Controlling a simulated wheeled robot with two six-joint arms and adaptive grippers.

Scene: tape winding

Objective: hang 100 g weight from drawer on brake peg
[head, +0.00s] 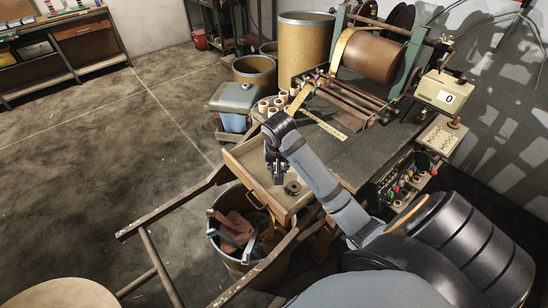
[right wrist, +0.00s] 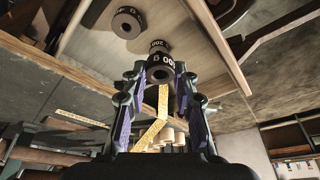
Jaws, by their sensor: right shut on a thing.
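The open drawer (head: 262,180) sticks out from the bench's near-left side. My right gripper (head: 276,180) is over it, pointing down. In the right wrist view, the gripper (right wrist: 160,74) is shut on a dark ring-shaped weight (right wrist: 163,69) with white markings ending in 00, partly hidden by the fingers. A further ring weight (right wrist: 127,22) lies apart on the drawer floor; a ring weight (head: 292,187) also shows there in the head view. I cannot pick out the brake peg. My left gripper is out of view.
The winding machine with its brown roll (head: 372,56) stands on the bench (head: 375,145). A counter box (head: 444,92) reads 0 at the right. Pale spools (head: 272,105) stand at the bench's left. A bin (head: 238,228) of scraps stands below the drawer, beside a wooden frame (head: 160,262).

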